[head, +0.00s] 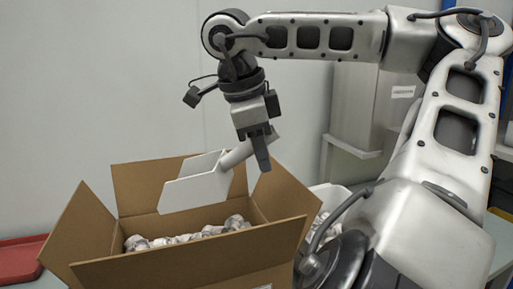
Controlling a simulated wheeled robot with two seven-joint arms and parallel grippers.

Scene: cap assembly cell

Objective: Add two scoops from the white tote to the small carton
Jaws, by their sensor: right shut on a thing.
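The small carton (188,258) stands open in the lower left with its flaps spread. Several whitish caps (190,237) lie inside it. My right gripper (262,155) is shut on the handle of a white scoop (196,188). The scoop is tilted and sits over the carton's opening, in front of the back flap. I cannot see whether anything is in the scoop. The white tote (330,195) is right of the carton, mostly hidden behind the carton and my right arm. My left gripper is not in view.
A red tray (22,262) lies at the far left edge. A grey metal cabinet (368,110) stands behind my right arm. The carton's raised flaps surround the scoop's area. A plain pale wall is behind.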

